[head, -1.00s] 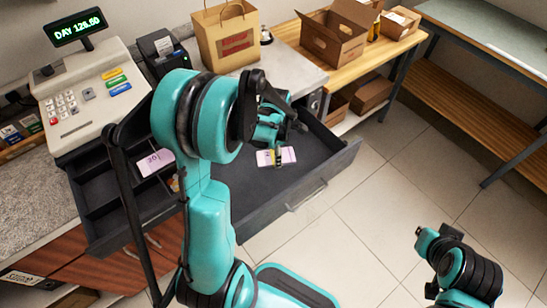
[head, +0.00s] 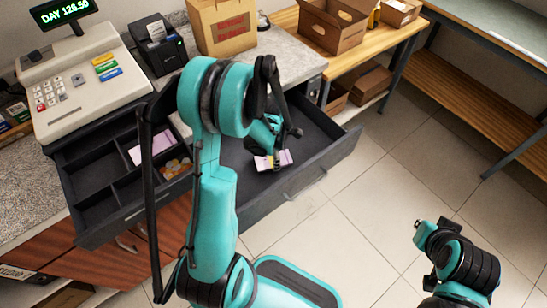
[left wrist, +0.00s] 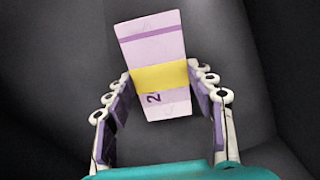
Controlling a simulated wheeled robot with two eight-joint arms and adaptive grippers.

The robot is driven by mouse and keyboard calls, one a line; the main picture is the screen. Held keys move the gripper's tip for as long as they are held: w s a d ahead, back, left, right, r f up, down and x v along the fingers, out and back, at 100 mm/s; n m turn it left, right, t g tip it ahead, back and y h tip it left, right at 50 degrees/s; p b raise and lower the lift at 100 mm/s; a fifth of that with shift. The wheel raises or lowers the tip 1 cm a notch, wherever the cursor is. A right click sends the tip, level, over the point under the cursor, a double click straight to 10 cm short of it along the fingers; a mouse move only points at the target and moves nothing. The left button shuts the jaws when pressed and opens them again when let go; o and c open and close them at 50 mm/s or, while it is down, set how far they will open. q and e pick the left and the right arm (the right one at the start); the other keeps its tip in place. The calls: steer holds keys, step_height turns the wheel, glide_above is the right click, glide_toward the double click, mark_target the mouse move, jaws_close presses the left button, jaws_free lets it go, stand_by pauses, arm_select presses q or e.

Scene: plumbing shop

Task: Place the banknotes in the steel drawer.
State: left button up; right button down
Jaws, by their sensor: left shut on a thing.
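A pale purple bundle of banknotes with a yellow band (head: 268,163) is in my left gripper (head: 277,150), over the grey floor of the open drawer. In the left wrist view the bundle (left wrist: 153,50) sits between the fingertips of my left gripper (left wrist: 162,77), which meet it at the band. Its contact with the drawer floor cannot be told. The steel drawer (head: 325,160) is pulled out, dark grey, its right part wide and undivided. My left arm covers part of it. My right arm shows at lower right, but its gripper does not.
A divided section (head: 95,215) on the left holds a pale note (head: 138,153) and coins (head: 175,168). A cash register (head: 85,85) and a small black printer (head: 157,45) stand on the counter behind. Tiled floor lies clear at right.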

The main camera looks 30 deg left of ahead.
arm_select(q)
steer(key=shift+f, duration=0.2)
steer(key=o, duration=1.2)
steer(key=shift+c, duration=0.2)
steer(key=shift+r, duration=0.1)
